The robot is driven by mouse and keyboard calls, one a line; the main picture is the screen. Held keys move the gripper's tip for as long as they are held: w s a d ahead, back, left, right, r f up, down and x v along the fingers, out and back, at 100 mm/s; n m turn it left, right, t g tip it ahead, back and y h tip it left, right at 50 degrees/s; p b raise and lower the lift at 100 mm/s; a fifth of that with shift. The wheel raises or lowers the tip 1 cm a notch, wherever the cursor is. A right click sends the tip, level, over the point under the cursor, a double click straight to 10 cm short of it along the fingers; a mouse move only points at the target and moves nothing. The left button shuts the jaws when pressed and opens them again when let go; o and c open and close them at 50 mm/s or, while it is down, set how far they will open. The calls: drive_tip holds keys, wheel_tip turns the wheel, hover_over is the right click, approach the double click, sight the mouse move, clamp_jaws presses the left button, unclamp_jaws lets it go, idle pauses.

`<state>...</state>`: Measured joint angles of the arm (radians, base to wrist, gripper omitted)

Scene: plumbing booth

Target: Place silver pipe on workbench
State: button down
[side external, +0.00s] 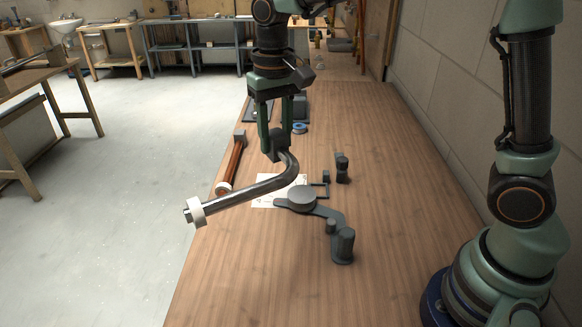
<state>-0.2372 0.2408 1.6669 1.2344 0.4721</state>
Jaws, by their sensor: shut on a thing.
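The silver pipe (245,195) is bent near its right end and has a white collar (196,211) near its left end. My gripper (273,150) points down and is shut on the pipe near the bend. The pipe slants down to the left in the picture, and its left end appears over the bench's left edge. I cannot tell from this view how high it is above the workbench (400,260). The pipe hides part of what lies behind it.
A dark grey bending tool (320,212) with a round disc lies on the bench beside a paper sheet (264,204). A copper pipe (232,165) lies near the left edge. A blue tape roll (300,128) and a small dark fitting (342,168) are farther back.

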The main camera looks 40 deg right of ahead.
drive_tip(key=s+a+n, duration=0.3)
drive_tip(key=a, duration=0.3)
wheel_tip(320, 180, down, 20)
drive_tip(key=shift+w, duration=0.15)
drive_tip(key=shift+c, duration=2.2)
unclamp_jaws()
drive_tip(key=shift+f, duration=0.15)
